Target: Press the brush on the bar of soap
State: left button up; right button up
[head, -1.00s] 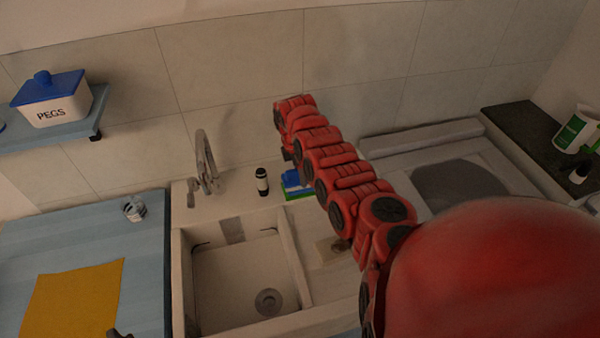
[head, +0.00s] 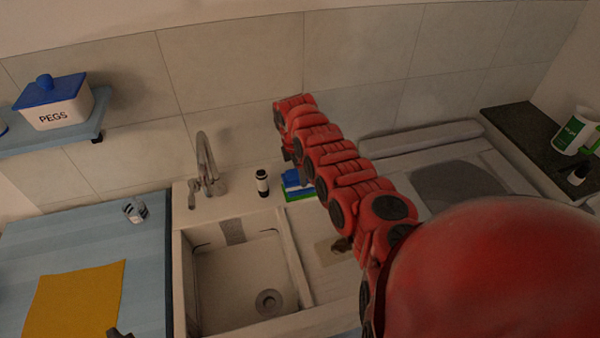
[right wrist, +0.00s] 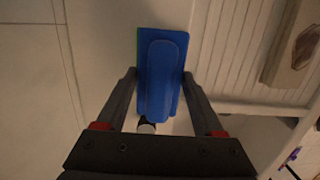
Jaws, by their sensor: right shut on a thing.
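A tan block with a dark mark (head: 330,248), perhaps the bar of soap, lies on the ridged drainboard right of the basin. It also shows at the upper right of the right wrist view (right wrist: 290,48), apart from the brush. A dark tip at the bottom left of the head view may be my left gripper.
A small dark bottle with a white band (head: 262,183) stands just left of the brush. The tap (head: 207,165) rises behind the empty sink basin (head: 235,285). A blue counter with a yellow cloth (head: 75,300) and a small cup (head: 134,210) lies left.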

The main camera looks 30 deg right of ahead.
jog(key=shift+r+p, duration=2.3)
jog(key=shift+r, duration=0.85)
jog(key=shift+f, duration=0.1)
